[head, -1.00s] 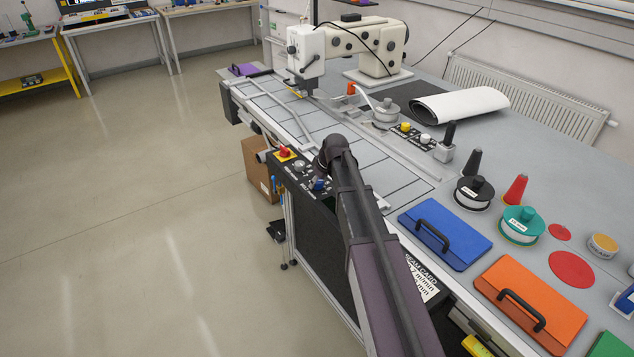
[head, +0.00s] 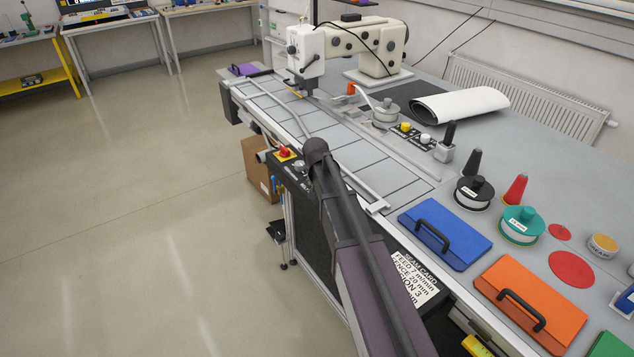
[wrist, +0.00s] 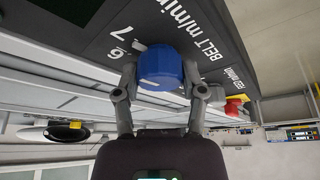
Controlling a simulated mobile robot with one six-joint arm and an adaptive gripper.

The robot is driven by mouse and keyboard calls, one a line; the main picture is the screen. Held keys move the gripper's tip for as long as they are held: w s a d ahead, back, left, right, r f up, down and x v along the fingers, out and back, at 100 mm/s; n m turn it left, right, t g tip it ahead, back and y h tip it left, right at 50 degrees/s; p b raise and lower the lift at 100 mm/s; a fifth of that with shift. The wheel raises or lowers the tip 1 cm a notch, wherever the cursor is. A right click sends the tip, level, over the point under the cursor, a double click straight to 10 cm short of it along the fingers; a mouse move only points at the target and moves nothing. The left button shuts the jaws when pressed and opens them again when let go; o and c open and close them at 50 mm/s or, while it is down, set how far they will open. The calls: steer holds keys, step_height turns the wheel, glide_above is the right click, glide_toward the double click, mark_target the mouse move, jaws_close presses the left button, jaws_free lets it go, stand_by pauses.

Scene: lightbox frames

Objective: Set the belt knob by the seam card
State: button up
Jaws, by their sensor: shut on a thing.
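The blue belt knob (wrist: 160,68) sits on a dark panel (wrist: 90,22) marked "BELT m/min" in the wrist view. My gripper (wrist: 159,88) is shut on it, one finger on each side. A white mark at the knob's edge lies near the numerals 6 and 7; I cannot tell exactly where it points. The other numerals are hidden. In the head view my arm hides the knob and the fingers.
A red button on yellow (head: 284,152) and a grey knob (head: 299,165) are left of my arm on the panel. A sewing machine (head: 350,48) stands at the back.

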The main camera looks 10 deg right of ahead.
steer(key=shift+s+m, duration=0.15)
steer(key=shift+m, duration=0.45)
steer(key=shift+h, duration=0.3)
steer(key=o, duration=1.2)
steer(key=shift+c, duration=0.2)
steer(key=shift+r, duration=0.15)
